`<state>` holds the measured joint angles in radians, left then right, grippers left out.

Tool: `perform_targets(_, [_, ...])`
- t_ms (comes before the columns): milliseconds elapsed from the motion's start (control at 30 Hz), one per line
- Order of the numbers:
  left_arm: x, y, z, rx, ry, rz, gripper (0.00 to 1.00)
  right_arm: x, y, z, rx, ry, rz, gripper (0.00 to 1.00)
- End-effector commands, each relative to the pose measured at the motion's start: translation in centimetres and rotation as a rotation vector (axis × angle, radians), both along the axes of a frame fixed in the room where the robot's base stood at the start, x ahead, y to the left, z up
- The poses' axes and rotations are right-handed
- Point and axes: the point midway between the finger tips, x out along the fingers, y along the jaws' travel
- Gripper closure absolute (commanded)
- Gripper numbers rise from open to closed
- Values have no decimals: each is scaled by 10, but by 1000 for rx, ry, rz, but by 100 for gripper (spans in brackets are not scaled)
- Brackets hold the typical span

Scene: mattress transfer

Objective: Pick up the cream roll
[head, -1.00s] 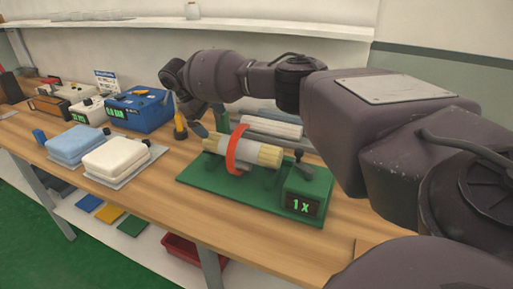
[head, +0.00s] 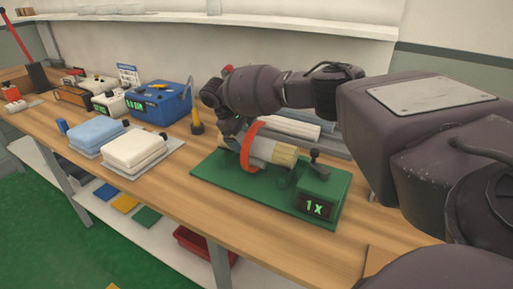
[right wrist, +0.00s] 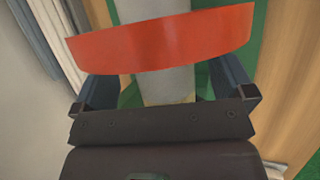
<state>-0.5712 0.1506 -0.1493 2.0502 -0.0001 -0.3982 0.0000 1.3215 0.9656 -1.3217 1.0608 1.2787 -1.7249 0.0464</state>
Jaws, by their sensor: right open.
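The cream roll (head: 284,156) lies in a green stand (head: 225,187), with a pale grey sleeve (head: 263,148) around its middle. An orange-red band (head: 250,142) arches around it; the band also shows in the right wrist view (right wrist: 160,40). My right gripper (head: 234,137) is open at the roll's left end and hides that end in the head view. In the right wrist view my right gripper (right wrist: 163,88) has a finger on each side of the roll, with the sleeve (right wrist: 165,84) between them. Whether the fingers touch it I cannot tell. My left gripper is out of view.
White rolls (head: 290,125) lie just behind the stand. A green box reading "1 x" (head: 318,195) stands at its right end. A blue machine (head: 157,102), white pad (head: 133,148) and blue pad (head: 95,130) are on the left. The wooden table's front strip (head: 190,210) is clear.

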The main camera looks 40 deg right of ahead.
Motion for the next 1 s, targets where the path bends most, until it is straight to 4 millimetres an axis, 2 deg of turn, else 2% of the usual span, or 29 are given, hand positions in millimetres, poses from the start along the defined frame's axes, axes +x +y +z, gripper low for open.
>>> perform_targets(100, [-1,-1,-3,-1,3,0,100,-6,-7,-17,-2,3,-2,0])
perform_targets(200, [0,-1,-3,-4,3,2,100,-8,-10,-25,0,2,-2,0])
perform_targets(533, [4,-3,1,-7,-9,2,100,-9,-12,-27,0,0,-2,2])
perform_targets(900, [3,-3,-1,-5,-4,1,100,-9,-12,-27,-1,0,-2,58])
perform_targets(967, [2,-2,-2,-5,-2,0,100,-8,-12,-26,0,-1,-2,67])
perform_targets(1000, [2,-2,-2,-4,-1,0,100,-8,-12,-26,0,-1,-2,68])
